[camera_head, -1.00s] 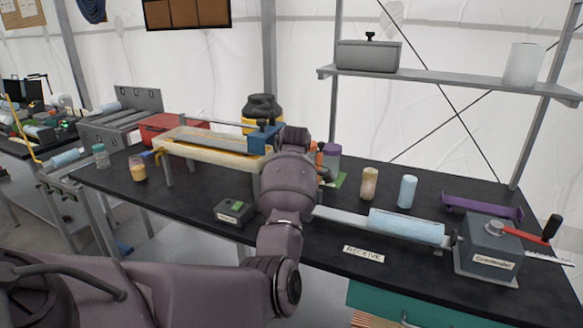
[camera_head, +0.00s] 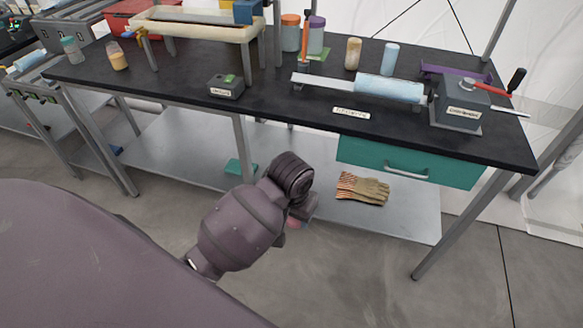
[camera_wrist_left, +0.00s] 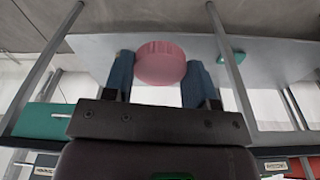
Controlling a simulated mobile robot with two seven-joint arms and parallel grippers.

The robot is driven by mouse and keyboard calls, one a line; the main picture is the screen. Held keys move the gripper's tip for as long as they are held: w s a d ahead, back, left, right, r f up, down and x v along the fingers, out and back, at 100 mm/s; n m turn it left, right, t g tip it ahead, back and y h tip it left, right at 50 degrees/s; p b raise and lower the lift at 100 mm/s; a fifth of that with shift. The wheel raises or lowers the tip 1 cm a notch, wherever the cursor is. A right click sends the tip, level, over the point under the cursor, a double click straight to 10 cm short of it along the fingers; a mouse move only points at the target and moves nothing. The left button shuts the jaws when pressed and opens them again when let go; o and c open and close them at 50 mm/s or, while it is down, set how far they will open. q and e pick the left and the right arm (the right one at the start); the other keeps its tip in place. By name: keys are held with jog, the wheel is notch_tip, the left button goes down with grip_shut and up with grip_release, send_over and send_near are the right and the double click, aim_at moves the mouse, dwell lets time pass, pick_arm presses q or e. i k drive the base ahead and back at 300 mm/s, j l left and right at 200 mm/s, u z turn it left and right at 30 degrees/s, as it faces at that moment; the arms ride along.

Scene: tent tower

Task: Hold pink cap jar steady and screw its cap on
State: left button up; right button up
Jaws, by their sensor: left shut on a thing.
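A round pink cap (camera_wrist_left: 161,63) with a ridged rim sits between the two blue fingers of my left gripper (camera_wrist_left: 160,80) in the left wrist view. The gripper is shut on it. In the head view my left gripper (camera_head: 303,208) hangs in front of the bench, below the tabletop, and a small bit of the pink cap (camera_head: 293,222) shows under it. I cannot tell whether a jar is attached behind the cap. No separate pink cap jar is identifiable on the bench. My right gripper is not in view.
The black bench top (camera_head: 290,118) holds an orange-capped jar (camera_head: 290,35), a purple-capped jar (camera_head: 316,38), a roller with a grey crank box (camera_head: 458,108) and a small dark box (camera_head: 226,87). Gloves (camera_head: 362,188) lie on the lower shelf (camera_head: 410,212). The floor in front is clear.

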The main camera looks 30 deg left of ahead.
aim_at(115, 56)
jog(key=j+u, duration=0.1)
jog(key=j, duration=0.75)
jog(key=j+u, duration=0.1)
jog(key=j, duration=1.65)
jog(key=i+j+u, duration=0.15)
jog(key=j, duration=0.75)
jog(key=j+u, duration=0.1)
jog(key=j, duration=0.75)
jog(key=i+j, duration=0.1)
jog(key=i, duration=0.05)
